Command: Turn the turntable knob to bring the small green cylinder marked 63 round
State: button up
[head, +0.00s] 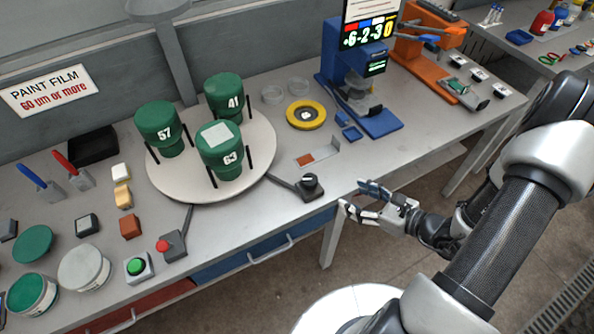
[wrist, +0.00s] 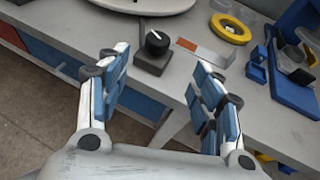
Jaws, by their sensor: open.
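The small green cylinder marked 63 (head: 222,163) stands upright at the front of the round white turntable (head: 170,188), with a pale square patch on its top. Green cylinders marked 57 (head: 160,128) and 41 (head: 224,97) stand behind it on the same disc. The black turntable knob (head: 309,182) sits on a dark base at the table's front edge, right of the disc. In the wrist view the knob (wrist: 157,42) shows a white pointer line, beyond and between my fingers. My gripper (head: 372,208) is open and empty, off the table edge to the right of the knob, not touching it.
A green push button (head: 136,266) and a red-topped lever (head: 168,246) stand left along the front edge. A yellow ring (head: 306,116) and a blue gauge stand (head: 378,122) are behind the knob. Black posts rise beside the cylinders. Free tabletop lies right of the knob.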

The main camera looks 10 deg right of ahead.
aim_at(312, 181)
jog(key=b+x, duration=0.3)
jog(key=x, duration=1.4)
jog(key=shift+a+f, duration=0.1)
jog(key=shift+a, duration=0.15)
jog(key=c, duration=1)
